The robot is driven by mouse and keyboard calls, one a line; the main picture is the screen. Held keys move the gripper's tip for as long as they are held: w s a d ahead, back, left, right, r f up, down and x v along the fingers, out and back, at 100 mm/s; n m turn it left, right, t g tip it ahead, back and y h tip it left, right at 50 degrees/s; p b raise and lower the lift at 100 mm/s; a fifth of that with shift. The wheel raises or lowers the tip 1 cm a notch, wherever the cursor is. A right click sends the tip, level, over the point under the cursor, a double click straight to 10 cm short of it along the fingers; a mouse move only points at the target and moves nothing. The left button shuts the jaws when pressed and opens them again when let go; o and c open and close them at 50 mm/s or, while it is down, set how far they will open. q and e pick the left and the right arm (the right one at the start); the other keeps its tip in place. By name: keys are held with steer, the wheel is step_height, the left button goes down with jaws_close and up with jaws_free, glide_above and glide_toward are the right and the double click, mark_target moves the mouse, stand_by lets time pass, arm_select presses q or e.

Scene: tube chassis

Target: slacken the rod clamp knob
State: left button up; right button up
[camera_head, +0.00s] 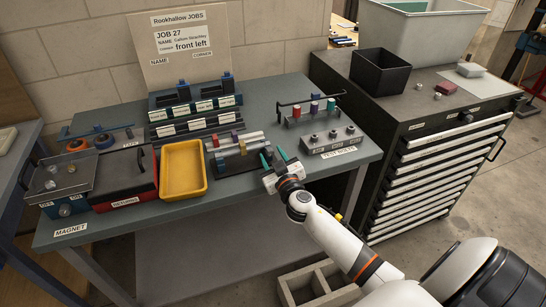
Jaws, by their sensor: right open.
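My right gripper (273,156) is at the front of the workbench, its two teal fingers apart with nothing visible between them. Just left of it stands a small clamp fixture (232,158) with a dark base and pale rods (236,140) lying behind it. A small dark upright part (243,148), possibly the clamp knob, shows on the fixture, a short way left of the fingers. The knob is too small to make out clearly, and I cannot tell whether the fingers touch the fixture. My left gripper is not in view.
A yellow tray (182,193) and red returns box (125,200) stand left of the fixture. A grey block with several knobs (331,152) and a rack with coloured pieces (312,122) stand right. Behind are labelled racks (194,128). A dark drawer cabinet (400,130) adjoins the bench.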

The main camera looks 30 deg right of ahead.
steer(key=shift+c, duration=0.5)
jaws_close()
